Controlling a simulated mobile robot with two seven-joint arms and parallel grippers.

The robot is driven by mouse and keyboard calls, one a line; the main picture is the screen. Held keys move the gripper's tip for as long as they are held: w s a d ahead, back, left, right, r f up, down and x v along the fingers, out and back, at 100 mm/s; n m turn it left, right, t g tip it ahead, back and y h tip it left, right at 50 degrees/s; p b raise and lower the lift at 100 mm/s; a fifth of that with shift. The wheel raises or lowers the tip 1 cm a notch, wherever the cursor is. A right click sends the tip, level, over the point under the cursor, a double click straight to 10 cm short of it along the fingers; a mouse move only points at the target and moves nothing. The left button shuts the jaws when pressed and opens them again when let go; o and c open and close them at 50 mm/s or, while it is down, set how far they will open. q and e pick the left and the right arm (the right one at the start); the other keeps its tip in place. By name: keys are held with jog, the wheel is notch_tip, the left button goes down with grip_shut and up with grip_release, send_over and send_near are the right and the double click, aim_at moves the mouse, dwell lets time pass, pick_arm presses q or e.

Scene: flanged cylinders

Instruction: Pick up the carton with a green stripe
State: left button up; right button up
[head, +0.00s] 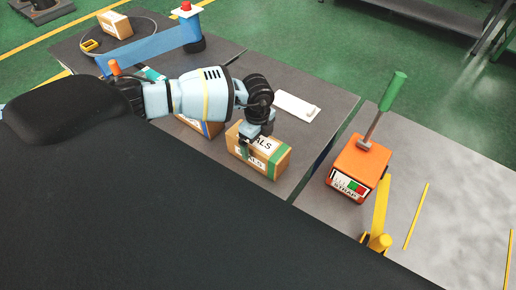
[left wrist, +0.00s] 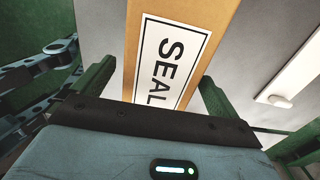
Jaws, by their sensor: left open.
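The brown carton with a green stripe (head: 264,169) sits on the grey table near the middle of the head view, with a white label lettered in black. My left gripper (head: 257,143) is over it, pointing down, and hides part of its top. In the left wrist view the carton (left wrist: 118,20) shows its "SEAL" label between the two dark green fingers, one on each side. The left gripper is open; I cannot tell whether the fingers touch the carton. My right gripper is not in view.
A white flat piece (head: 297,106) lies behind. An orange box (head: 358,165) with a green-handled tool stands right, beside a yellow piece (head: 380,215). A far carton (head: 115,25) sits beyond a blue bar (head: 150,47).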

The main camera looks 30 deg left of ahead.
pick_arm(q)
jog(key=c, duration=1.4)
jog(key=shift+w+r, duration=0.1)
jog(key=shift+c, duration=0.5)
jog(key=shift+r, duration=0.1)
